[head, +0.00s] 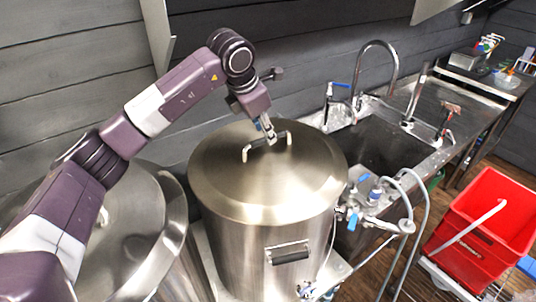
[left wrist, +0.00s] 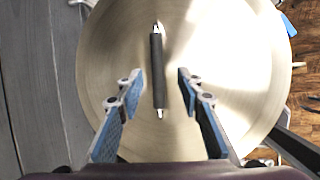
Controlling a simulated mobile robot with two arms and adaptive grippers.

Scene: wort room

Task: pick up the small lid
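A round brushed-steel lid (head: 235,185) with a dark bar handle (head: 256,145) sits on a steel kettle (head: 240,245) in the middle of the head view. The lid (left wrist: 225,60) and its handle (left wrist: 157,65) also fill the middle of the left wrist view. My left gripper (head: 268,132) is above the lid at the handle. In the left wrist view my left gripper (left wrist: 157,80) is open, with one blue-padded finger on each side of the handle and a gap on both sides. My right gripper is not in view.
A second steel vessel (head: 140,230) stands at the left under my arm. A sink (head: 375,150) with a tall faucet (head: 378,50) is behind right. Hoses and valves (head: 375,195) are beside the kettle. A red crate (head: 485,225) stands at the right.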

